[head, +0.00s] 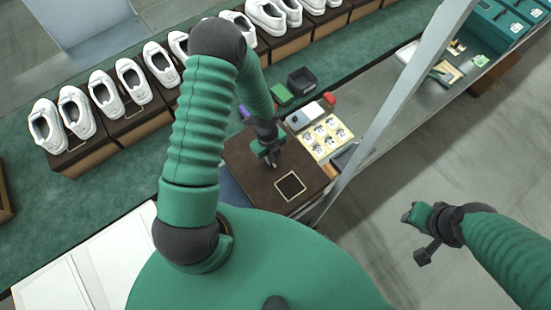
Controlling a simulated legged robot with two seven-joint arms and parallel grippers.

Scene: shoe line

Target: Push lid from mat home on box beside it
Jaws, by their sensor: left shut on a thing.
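A dark brown, flat-topped piece (240,156), which looks like the lid, lies below my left arm with a pale-framed dark square on its top. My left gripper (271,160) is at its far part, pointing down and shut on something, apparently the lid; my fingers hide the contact. I cannot tell the lid from the box under it, nor whether it sits flush. A bluish strip at its left edge may be the mat, mostly hidden by my arm. My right gripper (410,216) hangs over the floor at the right, away from the lid; its jaws are unclear.
A sheet of pictures (325,138), a black tray (301,80), a green block (281,95) and a red item (329,98) lie beyond the lid. White shoes (133,80) on brown boxes line the back. A grey slanted post (399,100) stands between my arms.

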